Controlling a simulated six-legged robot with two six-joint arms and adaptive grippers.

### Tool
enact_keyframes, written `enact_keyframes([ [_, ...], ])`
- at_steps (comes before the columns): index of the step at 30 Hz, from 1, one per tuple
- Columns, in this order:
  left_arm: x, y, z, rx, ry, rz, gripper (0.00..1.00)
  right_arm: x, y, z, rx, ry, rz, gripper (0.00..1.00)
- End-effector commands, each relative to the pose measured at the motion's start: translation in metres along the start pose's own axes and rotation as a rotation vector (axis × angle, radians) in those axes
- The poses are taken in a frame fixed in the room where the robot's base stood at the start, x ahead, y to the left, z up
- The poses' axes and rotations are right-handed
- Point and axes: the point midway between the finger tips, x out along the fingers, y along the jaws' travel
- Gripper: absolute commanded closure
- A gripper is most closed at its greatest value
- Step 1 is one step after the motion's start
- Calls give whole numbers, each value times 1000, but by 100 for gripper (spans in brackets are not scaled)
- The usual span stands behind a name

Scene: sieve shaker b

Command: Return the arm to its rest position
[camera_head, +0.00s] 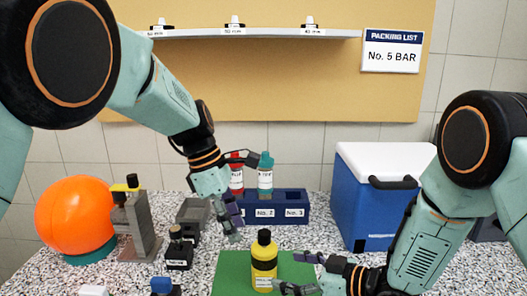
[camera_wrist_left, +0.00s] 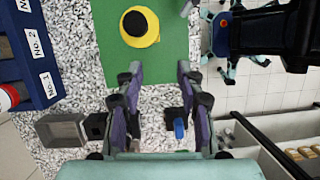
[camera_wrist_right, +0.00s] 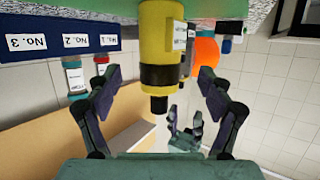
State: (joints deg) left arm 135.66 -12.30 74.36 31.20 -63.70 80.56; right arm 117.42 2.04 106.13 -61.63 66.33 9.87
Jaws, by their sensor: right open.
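My left gripper (camera_head: 230,216) hangs above the counter, left of the yellow bottle (camera_head: 264,262). In the left wrist view its fingers (camera_wrist_left: 159,76) are spread with nothing between them. The yellow bottle with a black cap stands upright on the green mat (camera_head: 232,271); it also shows in the left wrist view (camera_wrist_left: 140,27) beyond the fingertips. My right gripper (camera_head: 296,272) is low at the bottle's right side. In the right wrist view its fingers (camera_wrist_right: 158,82) are apart, with the bottle (camera_wrist_right: 157,40) in front of the opening. Contact with the bottle cannot be told.
A blue rack (camera_head: 290,207) with red (camera_head: 236,178) and teal (camera_head: 265,180) bottles stands behind the mat. A blue cooler (camera_head: 360,215) is at right. An orange ball-shaped device (camera_head: 75,215) and a grey stand (camera_head: 138,228) are left. A shelf (camera_head: 260,34) hangs above.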

Motion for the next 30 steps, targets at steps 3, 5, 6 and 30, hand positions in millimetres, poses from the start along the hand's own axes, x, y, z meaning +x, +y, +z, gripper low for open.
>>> enact_keyframes([
  [3, 15, -9, -12, 42, 3, -33, 62, 0, 0, 0, 0, 0, 0, 19],
  [5, 22, -14, -18, 64, 4, -49, 62, 0, 0, 0, 0, 0, 0, 19],
  [6, 27, -17, -21, 79, 4, -59, 62, 0, 0, 0, 0, 0, 0, 19],
  [30, 113, -99, -88, 391, -38, -272, 62, 0, 0, 0, 0, 0, 0, 19],
])
